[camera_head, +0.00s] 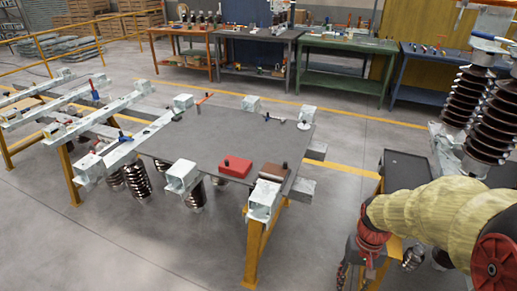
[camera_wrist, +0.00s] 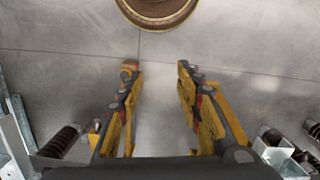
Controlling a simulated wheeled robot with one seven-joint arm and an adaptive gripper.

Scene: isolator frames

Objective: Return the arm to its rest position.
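My arm (camera_head: 435,215), in a yellowish sleeve with red joints, reaches in from the right edge of the head view, to the right of the grey-topped work frame. In the wrist view my gripper (camera_wrist: 157,78) shows two yellow and black fingers, apart, with only grey floor between them. It is open and holds nothing. In the head view the fingers are too unclear to make out at the arm's lower end.
A grey tabletop (camera_head: 225,137) on yellow legs bears a red block (camera_head: 235,167) and small tools. Brown insulators (camera_head: 494,125) stand at the right, near my arm. A rusty round rim (camera_wrist: 157,15) lies beyond my fingertips. Workbenches line the back; open floor lies between.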

